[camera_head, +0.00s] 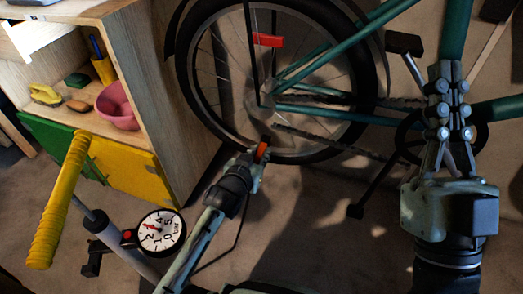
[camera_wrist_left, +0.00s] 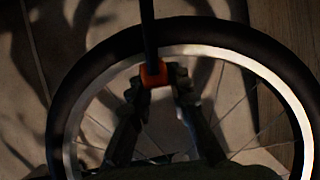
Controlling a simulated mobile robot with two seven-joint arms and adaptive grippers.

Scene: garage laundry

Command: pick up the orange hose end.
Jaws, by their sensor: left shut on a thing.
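The orange hose end (camera_head: 262,150) is between the fingertips of my left gripper (camera_head: 257,158), low in front of the bicycle's rear wheel. In the left wrist view the orange piece (camera_wrist_left: 153,74) sits between the two fingers of the left gripper (camera_wrist_left: 158,84), with a dark hose (camera_wrist_left: 148,30) running up from it. The left gripper is shut on it. The floor pump has a yellow handle (camera_head: 60,200) and a round gauge (camera_head: 161,232) at lower left. My right gripper (camera_head: 450,72) points up over the bicycle frame at the right, its fingers together and empty.
The rear wheel (camera_head: 184,75) and the teal frame (camera_head: 320,113) stand close behind the left gripper. A pedal and crank (camera_head: 357,209) hang between the arms. A wooden shelf (camera_head: 150,90) with a pink bowl (camera_head: 117,105) stands at left. A red piece (camera_head: 268,40) shows at the wheel.

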